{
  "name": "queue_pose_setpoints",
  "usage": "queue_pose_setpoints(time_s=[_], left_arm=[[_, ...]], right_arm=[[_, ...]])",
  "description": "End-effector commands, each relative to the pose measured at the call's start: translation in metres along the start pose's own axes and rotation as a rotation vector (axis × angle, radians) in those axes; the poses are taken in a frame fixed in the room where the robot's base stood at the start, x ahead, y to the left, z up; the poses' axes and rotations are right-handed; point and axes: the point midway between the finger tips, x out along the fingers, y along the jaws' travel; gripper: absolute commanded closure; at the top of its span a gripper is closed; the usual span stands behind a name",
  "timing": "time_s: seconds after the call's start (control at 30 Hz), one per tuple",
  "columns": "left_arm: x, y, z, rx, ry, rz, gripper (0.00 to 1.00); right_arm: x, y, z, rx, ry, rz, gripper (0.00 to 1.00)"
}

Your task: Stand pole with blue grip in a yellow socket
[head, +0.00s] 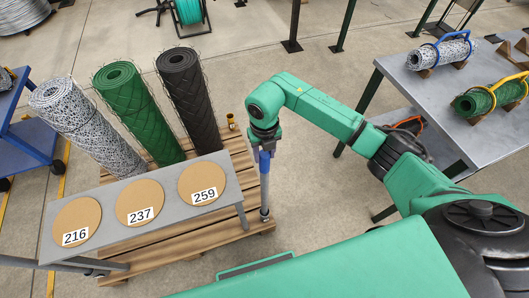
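The pole with the blue grip (264,162) stands about upright beside the front right corner of the wooden pallet. Its grey shaft runs down past the end of the grey bench. My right gripper (265,147) is at the pole's upper end and appears shut around it, just above or on the blue grip. A yellow socket (231,121) shows at the pallet's far right corner, with nothing standing in it. I cannot tell whether the pole's lower end sits in a socket. My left gripper is not in view.
Rolls of speckled (78,122), green (138,112) and black (188,98) mesh stand on the pallet (190,240). The grey bench (105,195) carries round discs numbered 216, 237 and 259. A metal table (425,88) with rolls stands right. A blue cart (30,140) is left.

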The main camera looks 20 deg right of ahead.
Motion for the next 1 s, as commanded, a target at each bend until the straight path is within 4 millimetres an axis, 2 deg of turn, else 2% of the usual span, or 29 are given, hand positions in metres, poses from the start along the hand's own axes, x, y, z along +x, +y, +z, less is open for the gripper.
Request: queue_pose_setpoints(time_s=[0.17,0.27,1.0], left_arm=[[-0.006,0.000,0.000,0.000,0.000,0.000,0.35],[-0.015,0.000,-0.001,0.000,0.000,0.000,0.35],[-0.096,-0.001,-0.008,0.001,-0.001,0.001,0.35]], right_arm=[[-0.008,0.001,0.001,-0.001,-0.002,0.002,1.00],[-0.021,0.001,0.001,-0.001,-0.003,0.003,1.00],[-0.139,0.000,0.001,0.000,-0.003,0.001,1.00]])
